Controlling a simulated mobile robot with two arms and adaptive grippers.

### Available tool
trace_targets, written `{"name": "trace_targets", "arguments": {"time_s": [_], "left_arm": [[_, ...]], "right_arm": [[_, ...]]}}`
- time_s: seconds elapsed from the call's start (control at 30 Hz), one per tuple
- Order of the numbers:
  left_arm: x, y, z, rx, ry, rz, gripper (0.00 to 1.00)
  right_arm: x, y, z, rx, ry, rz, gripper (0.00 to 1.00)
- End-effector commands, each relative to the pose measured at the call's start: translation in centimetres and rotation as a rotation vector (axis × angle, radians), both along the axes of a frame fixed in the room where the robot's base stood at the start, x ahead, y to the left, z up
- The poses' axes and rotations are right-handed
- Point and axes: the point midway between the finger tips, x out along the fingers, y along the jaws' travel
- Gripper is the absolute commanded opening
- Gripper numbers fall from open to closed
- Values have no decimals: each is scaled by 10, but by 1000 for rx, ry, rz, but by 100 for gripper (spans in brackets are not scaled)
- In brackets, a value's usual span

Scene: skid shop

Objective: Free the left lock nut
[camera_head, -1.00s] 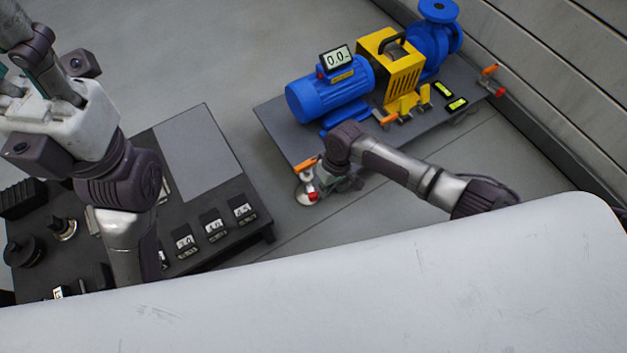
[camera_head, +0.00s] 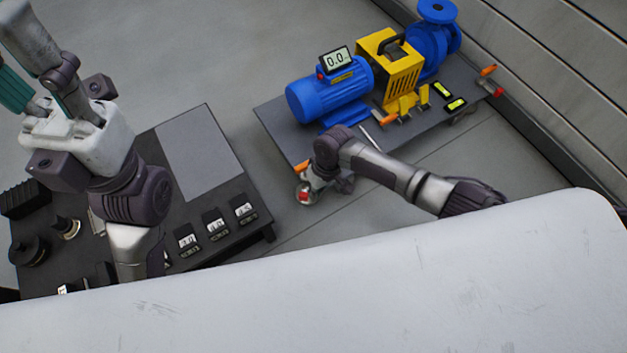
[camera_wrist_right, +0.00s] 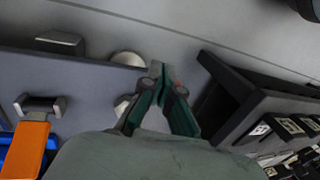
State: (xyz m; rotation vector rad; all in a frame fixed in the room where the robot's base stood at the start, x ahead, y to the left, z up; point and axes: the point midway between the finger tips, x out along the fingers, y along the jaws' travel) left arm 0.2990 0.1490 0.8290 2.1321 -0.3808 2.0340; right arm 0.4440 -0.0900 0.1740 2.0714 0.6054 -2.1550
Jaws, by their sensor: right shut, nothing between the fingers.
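The grey skid plate (camera_head: 283,125) carries a blue motor. At its near left corner an orange piece (camera_head: 301,166) and a small red part with a pale round foot (camera_head: 305,194) show low down. I cannot make out the left lock nut itself. My right gripper (camera_head: 345,184) is beside this corner, mostly hidden under its own wrist. In the right wrist view my right gripper (camera_wrist_right: 157,72) is shut and empty, its tips by the pale disc (camera_wrist_right: 127,59) at the skid edge. My left gripper (camera_head: 45,85) is raised at the upper left, partly cut off.
A dark bench (camera_head: 205,125) with a grey mat, tools and several numbered blocks stands left of the skid. The yellow guard (camera_head: 403,73), blue motor (camera_head: 330,100) and pump (camera_head: 432,45) stand on the skid. Bare floor lies between bench and skid.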

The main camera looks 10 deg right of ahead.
Motion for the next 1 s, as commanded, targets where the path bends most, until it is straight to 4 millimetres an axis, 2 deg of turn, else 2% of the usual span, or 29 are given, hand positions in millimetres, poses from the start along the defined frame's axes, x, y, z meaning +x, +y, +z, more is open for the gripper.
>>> {"name": "trace_targets", "arguments": {"time_s": [0.2,0.5,1.0], "left_arm": [[0,0,0,1,1,0,40],[-2,1,3,-2,-10,-1,40],[0,0,-1,0,6,-1,40]], "right_arm": [[0,2,0,1,0,0,0],[1,18,0,1,-1,0,0],[3,25,0,1,-1,0,0]]}}
